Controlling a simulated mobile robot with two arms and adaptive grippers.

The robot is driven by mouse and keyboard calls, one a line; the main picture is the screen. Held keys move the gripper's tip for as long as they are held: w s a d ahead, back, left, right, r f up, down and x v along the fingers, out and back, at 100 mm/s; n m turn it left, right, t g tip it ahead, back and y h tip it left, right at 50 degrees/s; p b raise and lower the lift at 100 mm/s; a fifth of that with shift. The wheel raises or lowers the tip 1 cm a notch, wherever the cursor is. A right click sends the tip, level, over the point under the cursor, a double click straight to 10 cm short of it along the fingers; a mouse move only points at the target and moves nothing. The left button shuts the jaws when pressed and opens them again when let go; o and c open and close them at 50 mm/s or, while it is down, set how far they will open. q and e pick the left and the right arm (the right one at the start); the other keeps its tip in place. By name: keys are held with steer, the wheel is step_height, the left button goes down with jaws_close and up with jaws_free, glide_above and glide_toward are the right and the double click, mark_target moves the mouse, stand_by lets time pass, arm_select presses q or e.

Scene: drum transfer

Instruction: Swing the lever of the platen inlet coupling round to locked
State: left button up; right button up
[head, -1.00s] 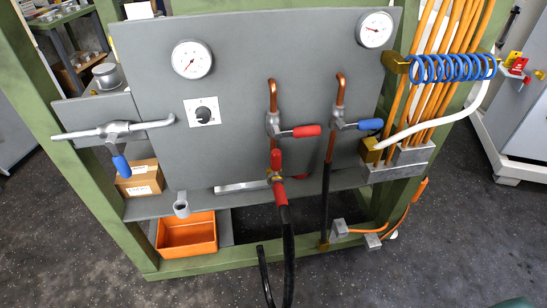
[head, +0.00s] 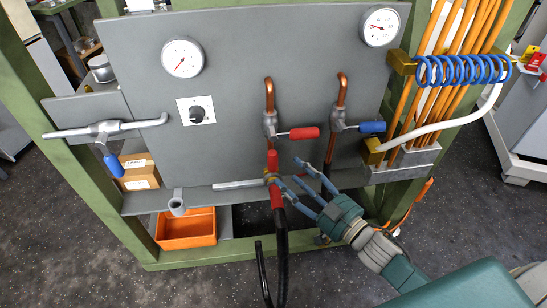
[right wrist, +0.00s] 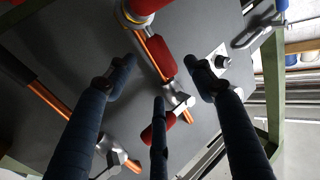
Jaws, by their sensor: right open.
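The inlet coupling (head: 271,180) is a brass fitting at the lower end of the left copper pipe, with a red-sleeved black hose below it. Its red lever (head: 273,160) points up along the pipe. In the right wrist view the brass coupling (right wrist: 135,16) is at the top and the red lever (right wrist: 155,57) lies along the copper pipe. My right gripper (head: 293,177) is open, its fingers spread just right of the coupling. In the right wrist view the lever shows between the spread fingers, with no clear contact. My left gripper is out of view.
A red-handled valve (head: 300,133) sits above the coupling and a blue-handled valve (head: 370,127) is to its right. A black hose (head: 282,255) hangs below. The grey panel (head: 225,75) is behind. An orange bin (head: 188,230) is low left. A blue coil (head: 460,71) is at right.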

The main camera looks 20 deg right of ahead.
mark_target(275, 160)
steer(key=p+x, duration=0.1)
steer(key=x, duration=0.7)
steer(key=shift+w, duration=0.25)
jaws_close()
